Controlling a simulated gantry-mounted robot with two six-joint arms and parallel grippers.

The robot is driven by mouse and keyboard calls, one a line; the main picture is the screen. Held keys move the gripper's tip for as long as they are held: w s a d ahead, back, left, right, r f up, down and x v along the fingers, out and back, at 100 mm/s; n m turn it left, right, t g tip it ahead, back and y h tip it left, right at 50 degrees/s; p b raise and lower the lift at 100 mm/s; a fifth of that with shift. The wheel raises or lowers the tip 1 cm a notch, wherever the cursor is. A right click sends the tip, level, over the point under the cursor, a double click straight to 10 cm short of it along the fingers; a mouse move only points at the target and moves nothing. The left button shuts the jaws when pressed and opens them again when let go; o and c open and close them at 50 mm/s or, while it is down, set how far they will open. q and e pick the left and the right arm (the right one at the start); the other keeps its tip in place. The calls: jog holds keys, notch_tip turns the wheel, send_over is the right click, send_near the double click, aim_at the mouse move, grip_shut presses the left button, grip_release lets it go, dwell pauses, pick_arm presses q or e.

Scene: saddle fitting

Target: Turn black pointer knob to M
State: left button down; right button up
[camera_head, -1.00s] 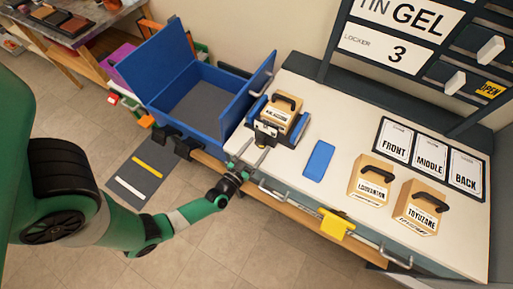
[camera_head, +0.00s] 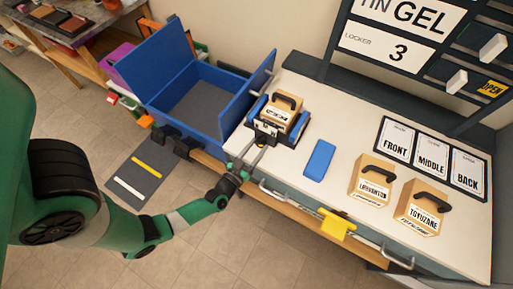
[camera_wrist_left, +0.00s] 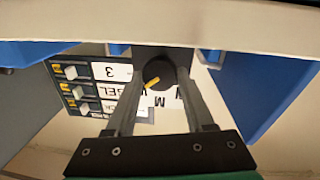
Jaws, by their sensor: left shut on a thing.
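The black pointer knob (camera_wrist_left: 158,72) is at the upper middle of the left wrist view. Its yellow pointer mark points to the lower left. A white plate with black letters, an M (camera_wrist_left: 160,102) among them, is partly visible below it. My left gripper (camera_head: 261,141) has one finger on each side of the knob and is shut on it, as the left wrist view (camera_wrist_left: 159,80) also shows. In the head view the knob is too small to make out at the front of the blue and dark fixture (camera_head: 265,133). My right gripper is not in view.
A wooden block with a black handle (camera_head: 281,113) sits in the fixture. A blue open bin (camera_head: 190,126) stands left of it. A blue pad (camera_head: 319,160) and two labelled blocks (camera_head: 370,181) (camera_head: 420,210) lie to the right on the white worktop (camera_head: 345,133).

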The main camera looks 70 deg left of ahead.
pick_arm(q)
jog(key=n+b, duration=0.2)
jog(key=n, duration=0.3)
jog(key=shift+f+n+y, duration=0.15)
jog(key=shift+n+y, duration=0.15)
jog(key=shift+n+y+b, duration=0.3)
jog(key=shift+n+b, duration=0.35)
jog(key=shift+n, duration=1.65)
jog(key=shift+c, duration=1.4)
grip_release()
jog(key=shift+d, duration=0.15)
jog(key=r+p+v, duration=0.1)
jog(key=v, duration=1)
jog(key=shift+s+f+p, duration=0.2)
jog(key=shift+f+p, duration=0.2)
jog(key=shift+f, duration=0.05)
jog(key=shift+d, duration=0.1)
